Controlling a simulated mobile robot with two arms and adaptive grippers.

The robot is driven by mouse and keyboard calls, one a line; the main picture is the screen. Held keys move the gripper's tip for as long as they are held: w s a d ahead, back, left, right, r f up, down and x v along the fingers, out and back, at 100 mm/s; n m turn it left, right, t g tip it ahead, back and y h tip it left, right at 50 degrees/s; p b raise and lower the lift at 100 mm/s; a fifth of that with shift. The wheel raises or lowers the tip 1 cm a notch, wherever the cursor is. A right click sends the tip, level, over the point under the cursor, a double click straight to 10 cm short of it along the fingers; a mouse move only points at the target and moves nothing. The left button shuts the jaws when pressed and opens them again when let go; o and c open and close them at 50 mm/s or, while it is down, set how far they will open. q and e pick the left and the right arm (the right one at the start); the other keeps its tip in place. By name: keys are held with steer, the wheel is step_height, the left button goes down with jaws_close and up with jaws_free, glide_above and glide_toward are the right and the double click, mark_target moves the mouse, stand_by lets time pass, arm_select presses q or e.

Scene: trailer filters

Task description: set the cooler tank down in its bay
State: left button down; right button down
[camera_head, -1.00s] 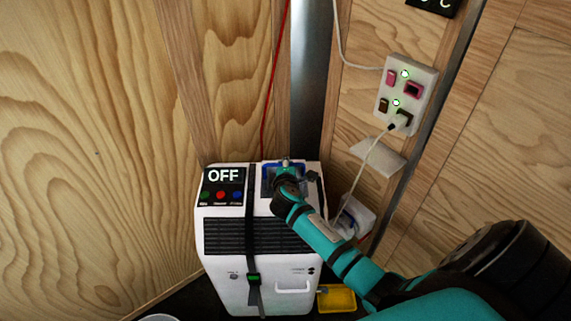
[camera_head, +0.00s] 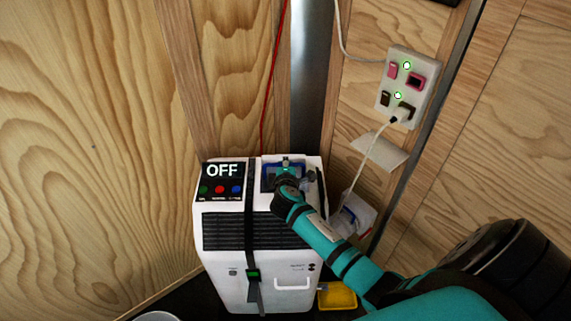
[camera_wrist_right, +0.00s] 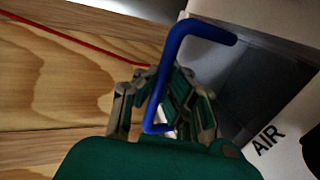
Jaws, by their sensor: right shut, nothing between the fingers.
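The white cooler (camera_head: 222,280) stands upright on the floor in the corner, its panel reading OFF. Its bay is in the top, at the right. Blue of the tank's handle (camera_head: 268,170) shows there, mostly hidden by my right gripper (camera_head: 286,166). In the wrist view the bent blue handle (camera_wrist_right: 182,45) crosses in front of the fingers of my right gripper (camera_wrist_right: 165,88). That gripper is shut and empty; I cannot tell whether it touches the handle. The tank's body and how deep it sits are hidden. My left gripper is not in view.
A black strap (camera_head: 250,210) runs down the cooler's front. A switched socket panel (camera_head: 408,85) with a plugged-in white cable is on the right wall. A yellow tray (camera_head: 337,296) lies beside the cooler. Wooden walls close in behind.

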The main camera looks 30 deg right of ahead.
steer(key=shift+f+b, duration=0.45)
steer(key=shift+f, duration=0.2)
steer(key=c, duration=2)
jaws_free()
steer(key=o, duration=0.6)
steer(key=v, duration=1.2)
